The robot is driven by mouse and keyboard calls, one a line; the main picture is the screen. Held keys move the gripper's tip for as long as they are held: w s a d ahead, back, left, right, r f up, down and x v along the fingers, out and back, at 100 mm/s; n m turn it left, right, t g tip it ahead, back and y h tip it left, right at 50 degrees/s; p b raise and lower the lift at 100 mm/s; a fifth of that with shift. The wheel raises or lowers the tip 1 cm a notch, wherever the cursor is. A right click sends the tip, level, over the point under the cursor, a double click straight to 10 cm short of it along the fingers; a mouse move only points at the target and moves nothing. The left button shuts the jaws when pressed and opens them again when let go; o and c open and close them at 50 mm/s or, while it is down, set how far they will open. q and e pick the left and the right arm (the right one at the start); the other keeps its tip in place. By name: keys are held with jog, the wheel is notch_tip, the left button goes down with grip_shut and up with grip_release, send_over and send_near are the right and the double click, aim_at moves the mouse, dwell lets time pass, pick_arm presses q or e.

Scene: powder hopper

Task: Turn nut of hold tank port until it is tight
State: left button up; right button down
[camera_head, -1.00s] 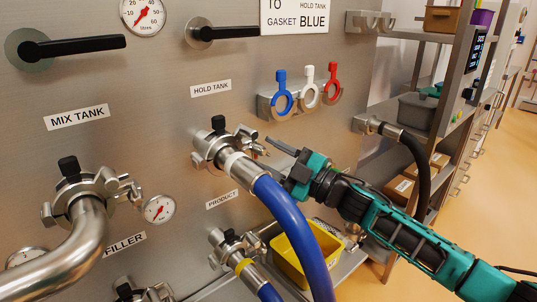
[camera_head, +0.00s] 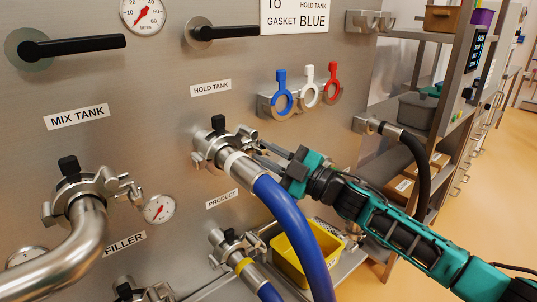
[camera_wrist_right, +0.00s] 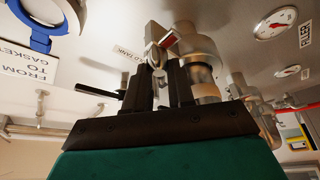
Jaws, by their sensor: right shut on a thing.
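The hold tank port (camera_head: 207,150) is a steel clamped fitting below the HOLD TANK label (camera_head: 211,88). A black knob stands on top of it, and a blue hose (camera_head: 288,215) is joined to its front. The clamp's nut (camera_wrist_right: 156,53) is small and metallic, at the port's right side. My right gripper (camera_head: 260,150) reaches in from the right. In the right wrist view its two dark fingers (camera_wrist_right: 166,75) are shut on the nut. In the head view the fingers and fittings largely hide the nut. My left gripper is not in view.
The mix tank port (camera_head: 75,195) with a steel pipe is at left. The product port (camera_head: 232,248) with another blue hose sits just below. Blue, white and red gaskets (camera_head: 309,88) hang above right. A yellow bin (camera_head: 290,262) lies below my arm.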

jog(key=m+t+p, duration=0.1)
jog(key=m, duration=0.2)
jog(key=shift+r+m+t, duration=0.1)
jog(key=shift+m+t, duration=0.2)
jog(key=m+t+h+p, duration=0.1)
jog(key=m, duration=0.3)
jog(key=shift+t, duration=0.4)
jog(key=c, duration=1)
grip_release()
jog(key=shift+s+d, duration=0.1)
jog(key=v, duration=1.2)
jog(key=shift+s+d+f, duration=0.2)
jog(key=shift+s+f, duration=0.05)
